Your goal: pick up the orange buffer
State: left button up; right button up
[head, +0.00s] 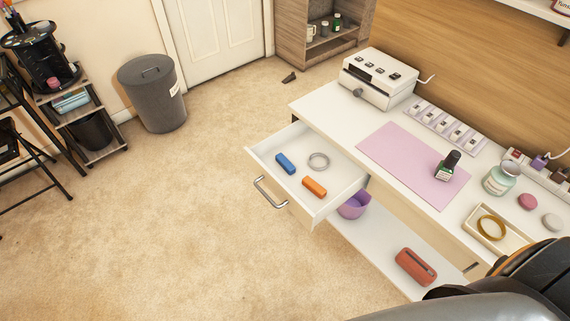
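The orange buffer (314,187) is a small block lying in the open white drawer (331,202) of the desk. It lies near the drawer's front right part. Neither gripper is in view. A grey and black part of my own arm shows at the bottom right corner, and nothing of mine is near the drawer.
The white desk (330,119) carries a pink mat (395,160), a dark bottle (447,166), a white machine (378,78) and a tray with a gold ring (491,227). A purple bowl (354,205) and red case (416,267) sit on the lower shelf. The carpet left of the drawer is clear.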

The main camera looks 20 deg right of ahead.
aim_at(308, 182)
jog(key=z, duration=0.45)
jog(key=i+z, duration=0.1)
jog(key=z, duration=0.35)
jog(key=j+z, duration=0.1)
jog(key=z, duration=0.8)
jog(key=j+z, duration=0.15)
jog(key=z, duration=0.3)
jog(key=j+z, duration=0.7)
jog(key=k+j+z, duration=0.15)
jog(key=j+z, duration=0.2)
jog(key=k+j+z, duration=0.15)
jog(key=j+z, duration=0.2)
jog(key=k+j+z, duration=0.3)
jog(key=j, duration=0.15)
jog(key=i, duration=0.1)
